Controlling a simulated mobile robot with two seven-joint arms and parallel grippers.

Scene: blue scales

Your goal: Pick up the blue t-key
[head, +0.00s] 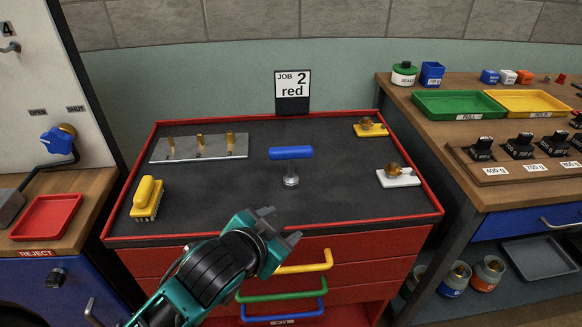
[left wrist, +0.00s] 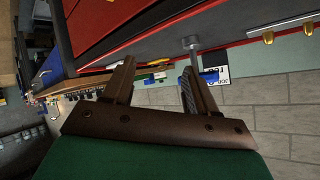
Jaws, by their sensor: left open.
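The blue t-key (head: 291,153) stands upright on the dark top of the red cabinet, its blue crossbar lying left to right above a short metal stem and round foot. My left gripper (head: 280,225) is open and empty, near the cabinet's front edge, on the near side of the t-key and apart from it. In the left wrist view, a metal foot and stem (left wrist: 191,43), apparently the t-key's, show just beyond the open left gripper (left wrist: 158,70). My right gripper is not in view.
The red cabinet top (head: 235,195) has a raised rim. A yellow brush (head: 147,199) and a grey plate with brass pegs (head: 198,148) lie left. A white block (head: 398,178) and yellow block (head: 370,129) lie right. A job sign (head: 292,92) stands behind.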

